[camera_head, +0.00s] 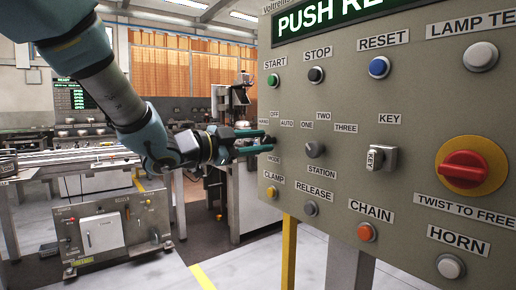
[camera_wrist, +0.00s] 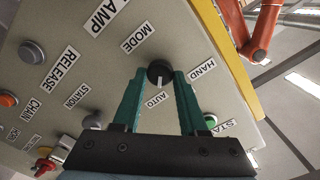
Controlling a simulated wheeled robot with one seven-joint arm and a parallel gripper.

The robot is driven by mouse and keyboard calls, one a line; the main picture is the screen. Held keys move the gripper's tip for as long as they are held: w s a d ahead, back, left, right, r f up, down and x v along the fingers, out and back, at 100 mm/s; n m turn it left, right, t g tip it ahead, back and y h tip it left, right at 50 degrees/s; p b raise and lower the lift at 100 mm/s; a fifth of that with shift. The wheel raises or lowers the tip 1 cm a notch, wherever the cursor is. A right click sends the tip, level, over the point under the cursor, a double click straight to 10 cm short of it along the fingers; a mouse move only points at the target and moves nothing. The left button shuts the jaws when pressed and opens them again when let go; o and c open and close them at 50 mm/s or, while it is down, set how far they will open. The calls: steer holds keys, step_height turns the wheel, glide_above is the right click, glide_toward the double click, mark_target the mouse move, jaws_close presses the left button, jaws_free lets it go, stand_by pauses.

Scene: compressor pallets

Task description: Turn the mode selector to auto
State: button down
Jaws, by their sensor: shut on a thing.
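The mode selector (camera_wrist: 158,72) is a round black knob with a white mark on the grey control panel (camera_head: 350,75). In the wrist view the fingers of my gripper (camera_wrist: 158,78) sit on either side of the knob and are shut on it. The white mark points down in that picture, roughly toward the AUTO label (camera_wrist: 157,99). I cannot tell whether it is exactly at AUTO. The HAND label (camera_wrist: 201,70) is to its right and MODE (camera_wrist: 136,38) to its upper left. In the head view my gripper (camera_head: 266,142) reaches the panel's left edge and hides the knob.
The station selector (camera_head: 315,149), key switch (camera_head: 381,158) and red twist knob (camera_head: 465,168) are to the right. The green start button (camera_head: 272,80) is above and the yellow clamp button (camera_head: 271,192) below. A yellow post (camera_head: 289,250) stands under the panel.

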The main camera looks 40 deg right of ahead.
stand_by(0.4)
steer(key=shift+c, duration=2.3)
jaws_free()
steer(key=a, duration=1.1)
steer(key=shift+w+b, duration=0.3)
